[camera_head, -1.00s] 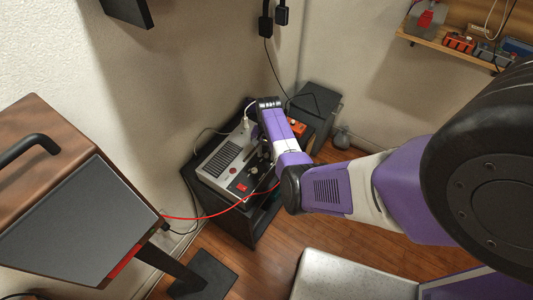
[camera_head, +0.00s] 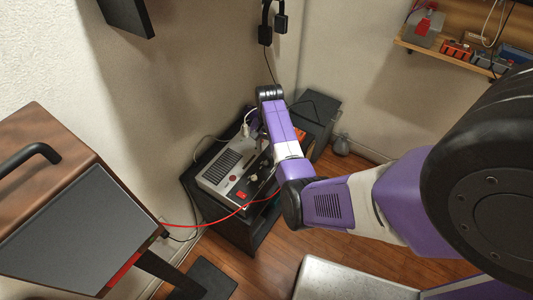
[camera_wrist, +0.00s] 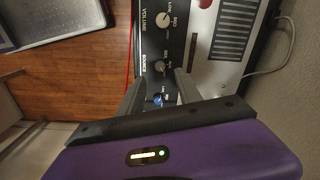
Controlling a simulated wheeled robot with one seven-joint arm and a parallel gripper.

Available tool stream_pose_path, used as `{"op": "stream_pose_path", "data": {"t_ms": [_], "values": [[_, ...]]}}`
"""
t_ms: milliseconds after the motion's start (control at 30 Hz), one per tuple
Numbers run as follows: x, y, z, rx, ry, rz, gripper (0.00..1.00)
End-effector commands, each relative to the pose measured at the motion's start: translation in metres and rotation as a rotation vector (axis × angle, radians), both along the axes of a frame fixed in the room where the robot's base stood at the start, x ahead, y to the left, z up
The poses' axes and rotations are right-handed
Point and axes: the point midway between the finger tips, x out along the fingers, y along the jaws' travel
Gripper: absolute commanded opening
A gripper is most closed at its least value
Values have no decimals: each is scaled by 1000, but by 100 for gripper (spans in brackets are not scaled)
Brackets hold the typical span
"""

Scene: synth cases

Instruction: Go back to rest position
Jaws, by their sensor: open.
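My gripper (camera_wrist: 160,92) is open in the wrist view, with two grey fingers pointing at the black control panel (camera_wrist: 148,42) of a device. A small blue knob (camera_wrist: 158,99) shows between the fingers; I cannot tell whether they touch anything. A white knob (camera_wrist: 163,20) and a dark knob (camera_wrist: 160,66) lie beyond it. In the head view the device (camera_head: 225,168) is a pale box with a grille and a red switch (camera_head: 241,195). My purple and white arm reaches down to it, and the fingers are mostly hidden there.
The device sits on a black stand (camera_head: 250,232) by the wall. A red cable (camera_head: 200,224) runs left to a wooden cabinet (camera_head: 45,150). A white plug (camera_head: 246,128) is in the device's back. A pale-topped surface (camera_head: 345,282) stands in front, and a shelf (camera_head: 440,50) hangs at the right.

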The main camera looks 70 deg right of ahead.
Motion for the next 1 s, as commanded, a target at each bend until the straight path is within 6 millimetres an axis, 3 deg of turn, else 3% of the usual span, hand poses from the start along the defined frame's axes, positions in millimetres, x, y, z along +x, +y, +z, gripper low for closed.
{"op": "stream_pose_path", "data": {"t_ms": [667, 800, 1000], "values": [[1, -1, 2, -6, -4, 10, 41], [15, -23, 7, -96, -61, 47, 41], [46, -77, 48, -397, -213, 137, 41]]}}
